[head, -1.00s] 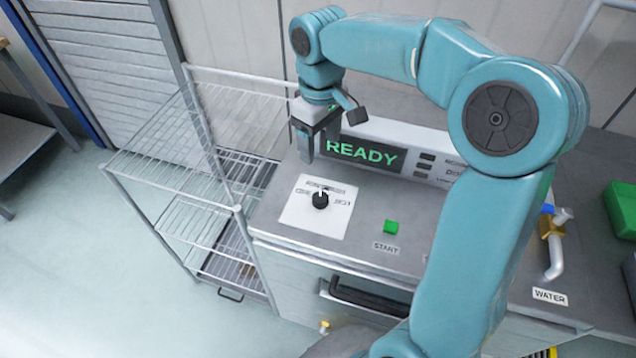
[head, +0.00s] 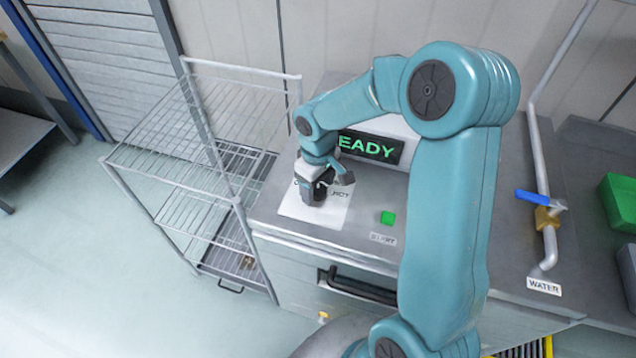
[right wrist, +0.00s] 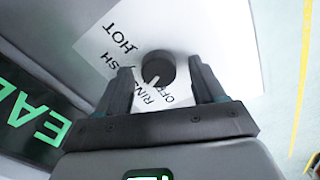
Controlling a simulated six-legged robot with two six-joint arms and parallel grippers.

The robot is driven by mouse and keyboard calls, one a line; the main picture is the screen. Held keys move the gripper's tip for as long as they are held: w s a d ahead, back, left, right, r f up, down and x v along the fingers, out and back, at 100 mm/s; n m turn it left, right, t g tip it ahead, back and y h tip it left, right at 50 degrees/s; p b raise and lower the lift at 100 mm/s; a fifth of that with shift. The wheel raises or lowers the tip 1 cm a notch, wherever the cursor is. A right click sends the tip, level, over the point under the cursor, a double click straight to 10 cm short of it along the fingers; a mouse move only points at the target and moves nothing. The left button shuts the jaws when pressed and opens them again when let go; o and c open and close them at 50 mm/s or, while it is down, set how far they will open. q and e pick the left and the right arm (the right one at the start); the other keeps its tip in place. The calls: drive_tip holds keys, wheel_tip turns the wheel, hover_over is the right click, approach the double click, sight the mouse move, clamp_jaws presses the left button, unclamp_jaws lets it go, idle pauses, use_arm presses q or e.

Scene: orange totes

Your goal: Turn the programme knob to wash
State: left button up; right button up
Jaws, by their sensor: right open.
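The black programme knob (right wrist: 158,68) sits on a white label plate (head: 334,213) on the machine's top. In the right wrist view the plate carries the words HOT, RINSE, OFF and a partly hidden word ending in SH. The knob's short white mark faces the RINSE and OFF side; its exact setting is hard to tell. My right gripper (head: 313,197) is over the plate and hides the knob in the head view. In the right wrist view its open fingers (right wrist: 160,72) stand on either side of the knob, apparently without gripping it. My left gripper is out of view.
A green START button (head: 387,218) is right of the plate. The display (head: 370,147), partly covered by my arm, shows green letters. A wire rack (head: 185,150) stands left. A blue-handled water valve (head: 545,212) and a green box (head: 620,200) are at the right.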

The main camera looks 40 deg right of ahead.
drive_tip(key=shift+s, duration=0.15)
drive_tip(key=shift+c, duration=0.4)
drive_tip(key=c, duration=1)
drive_tip(key=shift+f+m+b, duration=0.15)
drive_tip(key=shift+m+b, duration=0.55)
drive_tip(key=shift+b, duration=0.15)
drive_tip(key=shift+m+b, duration=1)
drive_tip(key=shift+m, duration=0.1)
drive_tip(key=m+b, duration=0.2)
drive_tip(key=m, duration=0.1)
drive_tip(key=shift+r+m+b, duration=0.2)
drive_tip(key=shift+m+b, duration=0.3)
drive_tip(key=shift+m, duration=0.6)
